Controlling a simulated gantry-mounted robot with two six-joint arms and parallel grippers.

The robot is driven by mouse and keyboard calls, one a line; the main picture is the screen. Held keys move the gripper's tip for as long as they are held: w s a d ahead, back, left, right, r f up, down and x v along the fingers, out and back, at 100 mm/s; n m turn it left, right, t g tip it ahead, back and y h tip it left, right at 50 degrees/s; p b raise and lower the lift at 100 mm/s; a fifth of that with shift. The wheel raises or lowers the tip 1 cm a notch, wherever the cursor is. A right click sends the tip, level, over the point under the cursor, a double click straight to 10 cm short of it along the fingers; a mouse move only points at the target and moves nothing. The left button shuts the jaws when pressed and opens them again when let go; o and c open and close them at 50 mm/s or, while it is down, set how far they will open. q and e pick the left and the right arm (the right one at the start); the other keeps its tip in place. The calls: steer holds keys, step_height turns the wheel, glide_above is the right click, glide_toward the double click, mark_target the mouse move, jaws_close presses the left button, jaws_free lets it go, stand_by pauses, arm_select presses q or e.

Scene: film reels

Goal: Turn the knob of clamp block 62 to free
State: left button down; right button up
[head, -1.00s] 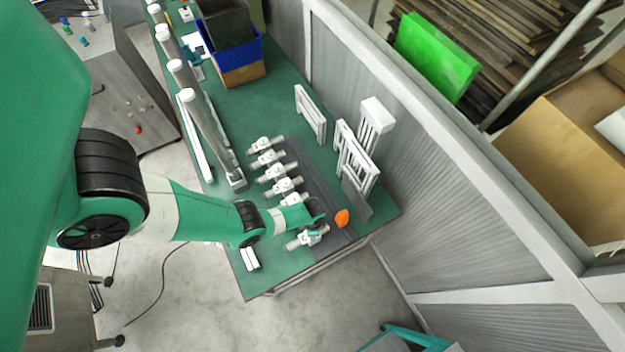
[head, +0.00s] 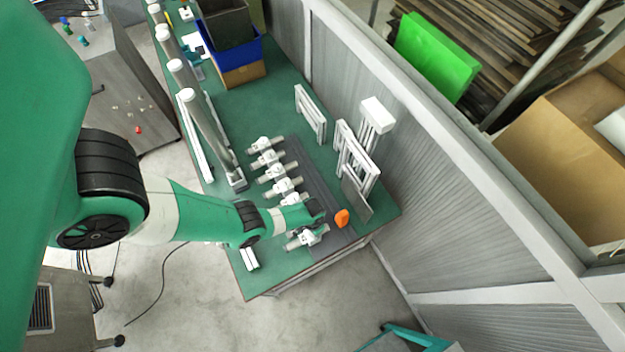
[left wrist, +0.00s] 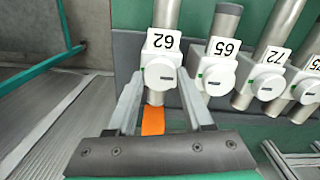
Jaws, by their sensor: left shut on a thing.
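Clamp block 62 (left wrist: 160,62) is a white block on a grey metal rod, its label upside down in the left wrist view. Its white front face, with a short dark slot, is between the fingers of my left gripper (left wrist: 160,82). The fingers lie on both sides of it and are shut on its knob. In the head view block 62 (head: 306,238) is the nearest of the row, and my left gripper (head: 318,212) reaches it from above; the fingertips are hard to see there. My right gripper is out of view.
Block 65 (left wrist: 216,66) is close beside block 62, with block 72 (left wrist: 267,77) and others further along. An orange piece (head: 342,218) is just past the block. White frames (head: 356,158) stand along the wall side of the green table (head: 242,122).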

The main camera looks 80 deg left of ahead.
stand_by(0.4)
arm_select(q)
steer(key=shift+c, duration=1.5)
jaws_free()
